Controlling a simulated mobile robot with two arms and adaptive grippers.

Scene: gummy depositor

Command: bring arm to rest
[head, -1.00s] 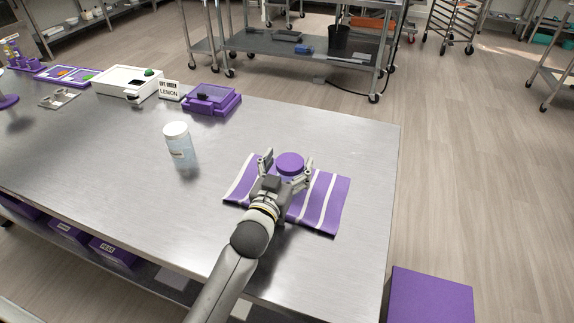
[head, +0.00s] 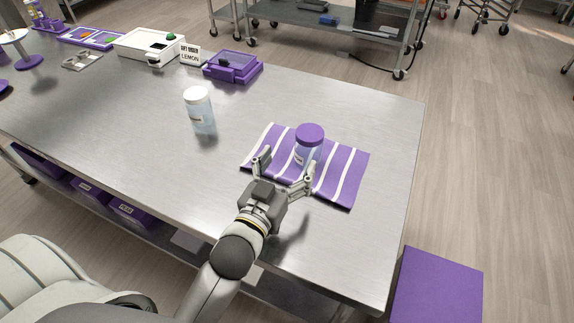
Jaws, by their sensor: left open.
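My left gripper (head: 282,174) is open over the near edge of a purple-and-white striped cloth (head: 344,176). A jar with a purple lid (head: 309,133) stands upright on the cloth, just beyond the fingertips. The jar's clear body shows below the lid, and the fingers look clear of it. My left arm comes in from the bottom. My right gripper is not in view.
A white-lidded jar (head: 199,109) stands on the steel table (head: 110,120) left of the cloth. A purple box (head: 232,66), a LEMON sign (head: 191,57) and a white device (head: 148,47) stand at the back. A purple block (head: 437,288) is beyond the table's right edge.

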